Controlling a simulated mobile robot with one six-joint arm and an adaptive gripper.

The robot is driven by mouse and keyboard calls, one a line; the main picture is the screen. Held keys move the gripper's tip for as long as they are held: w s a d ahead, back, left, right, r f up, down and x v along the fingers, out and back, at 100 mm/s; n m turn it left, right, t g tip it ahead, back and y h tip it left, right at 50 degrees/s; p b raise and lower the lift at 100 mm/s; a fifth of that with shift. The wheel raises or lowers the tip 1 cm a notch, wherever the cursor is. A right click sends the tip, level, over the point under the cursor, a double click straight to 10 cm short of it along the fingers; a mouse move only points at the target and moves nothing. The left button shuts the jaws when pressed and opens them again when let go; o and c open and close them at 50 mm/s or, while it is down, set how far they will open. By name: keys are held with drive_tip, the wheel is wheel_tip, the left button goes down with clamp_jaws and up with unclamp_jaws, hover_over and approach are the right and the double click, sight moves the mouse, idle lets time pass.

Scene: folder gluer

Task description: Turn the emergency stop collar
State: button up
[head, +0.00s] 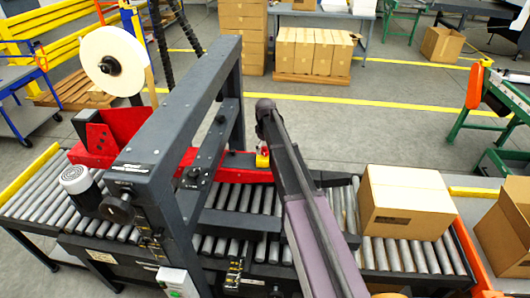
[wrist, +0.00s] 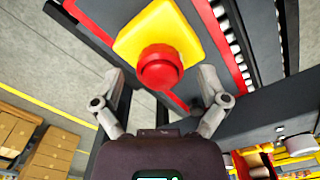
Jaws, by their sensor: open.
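The emergency stop is a red round button (wrist: 158,68) on a yellow housing (wrist: 140,38), in the upper middle of the wrist view. In the head view its small yellow housing (head: 262,159) shows beside my arm, on the red rail of the machine. My gripper (wrist: 161,73) is open, with one finger on each side of the red button in the picture. Gaps show between both fingers and the button, and I see no contact. The exact depth between fingertips and button is unclear. My gripper's fingers are not clear in the head view.
A dark machine frame (head: 150,150) stands over the roller conveyor (head: 240,200) to the left of my arm. A cardboard box (head: 408,202) sits on the rollers at right. In the wrist view, a dark beam (wrist: 265,115) lies right of my gripper.

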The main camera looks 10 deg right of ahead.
drive_tip(key=shift+f, duration=0.1)
idle(0.3)
drive_tip(key=c, duration=1.1)
drive_tip(key=shift+c, duration=0.2)
drive_tip(key=shift+m, duration=0.4)
drive_tip(key=m, duration=0.3)
drive_tip(key=shift+m, duration=2.2)
